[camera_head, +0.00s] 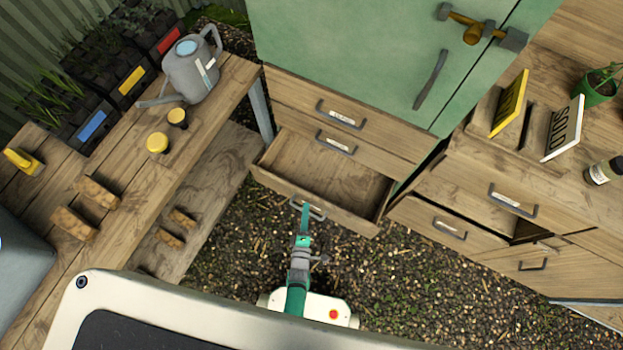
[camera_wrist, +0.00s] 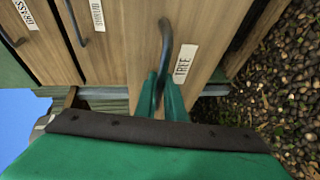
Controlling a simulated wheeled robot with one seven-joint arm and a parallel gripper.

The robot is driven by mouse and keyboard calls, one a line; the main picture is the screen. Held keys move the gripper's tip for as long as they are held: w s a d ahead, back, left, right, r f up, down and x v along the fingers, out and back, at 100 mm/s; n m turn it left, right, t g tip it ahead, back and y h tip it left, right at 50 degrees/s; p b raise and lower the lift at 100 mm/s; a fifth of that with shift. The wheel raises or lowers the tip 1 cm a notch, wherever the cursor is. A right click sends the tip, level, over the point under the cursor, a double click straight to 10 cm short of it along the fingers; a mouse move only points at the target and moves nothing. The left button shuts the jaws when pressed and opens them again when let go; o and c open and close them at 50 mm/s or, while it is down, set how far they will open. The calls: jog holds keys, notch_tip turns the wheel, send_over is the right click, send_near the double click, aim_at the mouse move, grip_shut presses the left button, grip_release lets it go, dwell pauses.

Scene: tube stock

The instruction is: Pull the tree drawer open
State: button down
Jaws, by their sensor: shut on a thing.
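The tree drawer (camera_head: 350,218) is the lowest drawer under the green cabinet. It stands out from the cabinet, and its visible inside is bare. Its dark bar handle (camera_wrist: 166,40) and white TREE label (camera_wrist: 184,64) show in the wrist view. My gripper (camera_head: 305,212) is at the drawer's front in the head view. In the wrist view my gripper's green fingers (camera_wrist: 162,88) are shut on the handle, one on each side of it. Part of the handle is hidden between the fingers.
Two shut drawers (camera_head: 345,112) sit above the tree drawer. A wooden bench (camera_head: 205,125) with a watering can (camera_head: 190,72) stands at left. At right, another drawer (camera_head: 447,222) stands partly out below a worktop. Gravel (camera_head: 400,285) lies clear in front.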

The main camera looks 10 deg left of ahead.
jog(key=s, duration=0.2)
jog(key=s+a, duration=0.1)
jog(key=s, duration=0.2)
jog(key=shift+s+a, duration=0.2)
jog(key=c, duration=2.1)
grip_release()
jog(key=v, duration=1)
jog(key=shift+s, duration=0.3)
